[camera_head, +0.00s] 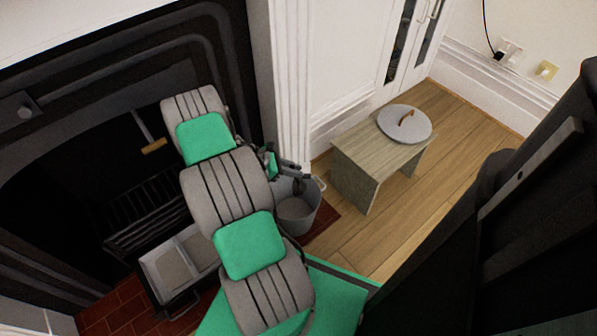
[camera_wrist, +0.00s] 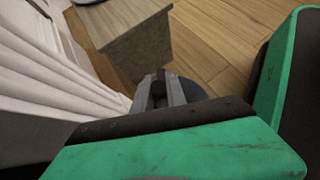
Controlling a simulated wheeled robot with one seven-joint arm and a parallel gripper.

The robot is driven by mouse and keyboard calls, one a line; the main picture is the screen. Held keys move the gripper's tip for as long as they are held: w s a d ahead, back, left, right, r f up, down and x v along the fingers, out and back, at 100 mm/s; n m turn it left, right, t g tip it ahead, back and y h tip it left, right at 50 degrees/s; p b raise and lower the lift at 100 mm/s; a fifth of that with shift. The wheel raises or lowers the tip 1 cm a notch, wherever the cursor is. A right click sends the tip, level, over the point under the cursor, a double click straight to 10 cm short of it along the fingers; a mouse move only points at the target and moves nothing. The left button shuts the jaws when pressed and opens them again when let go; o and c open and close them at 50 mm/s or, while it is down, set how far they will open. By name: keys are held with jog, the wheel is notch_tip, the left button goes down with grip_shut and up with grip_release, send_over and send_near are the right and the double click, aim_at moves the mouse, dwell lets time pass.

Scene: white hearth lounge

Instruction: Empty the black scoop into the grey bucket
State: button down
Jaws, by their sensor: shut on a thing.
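My gripper (camera_head: 294,172) is over the grey bucket (camera_head: 301,222), near its back rim, and partly hidden by my arm in the head view. The bucket stands open on the brick hearth and holds grey matter at the bottom. In the wrist view my gripper (camera_wrist: 166,92) is shut on a dark piece, taken as the handle of the black scoop (camera_wrist: 158,87). The scoop's bowl cannot be made out clearly, so its tilt and load cannot be told. A dark grey rounded shape shows beyond the fingers.
An ash pan (camera_head: 150,279) with grey ash sits left of my arm, before the black fireplace (camera_head: 70,150). A wood-handled tool (camera_head: 154,146) is in the fireplace opening. A low wooden stool (camera_head: 357,163) bears a round grey lid (camera_head: 396,126). Wooden floor (camera_head: 445,170) is free at right.

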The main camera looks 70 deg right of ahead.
jog(key=w+a+g+b, duration=0.1)
jog(key=b, duration=0.1)
jog(key=w+g+h+b, duration=0.1)
jog(key=b, duration=0.1)
jog(key=w+a+f+g+h+b, duration=0.1)
jog(key=b, duration=0.2)
jog(key=shift+w+a, duration=0.3)
jog(key=shift+w, duration=0.1)
dwell(0.3)
jog(key=shift+h, duration=0.3)
jog(key=shift+r, duration=0.15)
dwell(0.9)
